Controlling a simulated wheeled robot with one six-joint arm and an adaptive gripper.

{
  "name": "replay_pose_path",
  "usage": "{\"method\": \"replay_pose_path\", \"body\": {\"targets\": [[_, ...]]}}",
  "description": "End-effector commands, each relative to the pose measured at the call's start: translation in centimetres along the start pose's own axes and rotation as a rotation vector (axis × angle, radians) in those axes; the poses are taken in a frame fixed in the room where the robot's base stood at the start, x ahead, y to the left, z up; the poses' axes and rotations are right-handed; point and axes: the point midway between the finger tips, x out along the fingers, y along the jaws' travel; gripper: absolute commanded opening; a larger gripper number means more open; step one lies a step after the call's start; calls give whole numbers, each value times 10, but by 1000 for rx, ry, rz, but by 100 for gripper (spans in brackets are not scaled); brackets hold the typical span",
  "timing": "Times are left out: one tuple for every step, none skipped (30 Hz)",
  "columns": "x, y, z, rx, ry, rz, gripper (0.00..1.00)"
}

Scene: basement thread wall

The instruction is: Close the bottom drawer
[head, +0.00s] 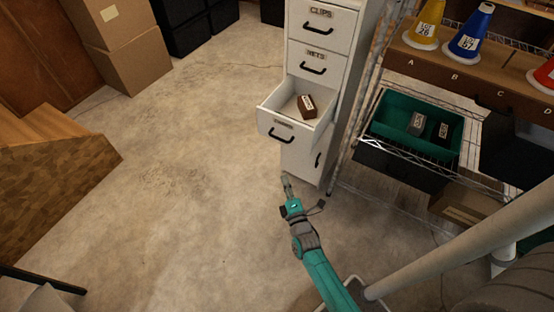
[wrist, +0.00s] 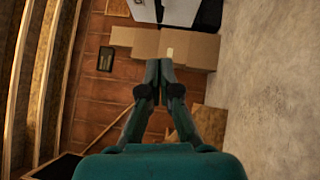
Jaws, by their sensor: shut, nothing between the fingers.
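The bottom drawer (head: 283,131) of the white cabinet (head: 323,50) is pulled out toward the lower left in the head view. A small brown box (head: 307,106) with a pale label lies inside it. The drawer has a black bar handle (head: 281,139) on its front. My gripper (head: 286,179) is below the drawer front in the picture, apart from it. In the wrist view the fingers (wrist: 158,66) are together and hold nothing. The drawer does not show in the wrist view.
A cabinet door (head: 301,157) sits under the drawer. A wire shelf at right holds a green bin (head: 391,121) and cones (head: 470,32). Cardboard boxes (head: 122,45) stand at the upper left, wooden steps (head: 50,165) at left. The concrete floor (head: 190,180) between is clear.

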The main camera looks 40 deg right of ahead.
Motion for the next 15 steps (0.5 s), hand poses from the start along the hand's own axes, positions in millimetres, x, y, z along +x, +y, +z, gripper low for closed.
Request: {"method": "replay_pose_path", "body": {"targets": [[4, 0, 1, -9, -3, 1, 0], [6, 0, 1, -11, -3, 2, 0], [9, 0, 1, -12, -4, 3, 0], [11, 0, 1, -12, -4, 3, 0], [14, 0, 1, -12, -4, 3, 0], [19, 0, 1, -12, -4, 4, 0], [24, 0, 1, -11, -4, 4, 0], [29, 1, 1, -11, -4, 4, 0], [36, 0, 1, -11, -3, 3, 0], [42, 0, 1, -11, -3, 3, 0], [47, 1, 1, -11, -3, 4, 0], [55, 0, 1, -11, -3, 3, 0], [60, 1, 1, -10, -3, 4, 0], [66, 1, 1, -10, -3, 4, 0], [74, 1, 1, -10, -4, 4, 0]]}}
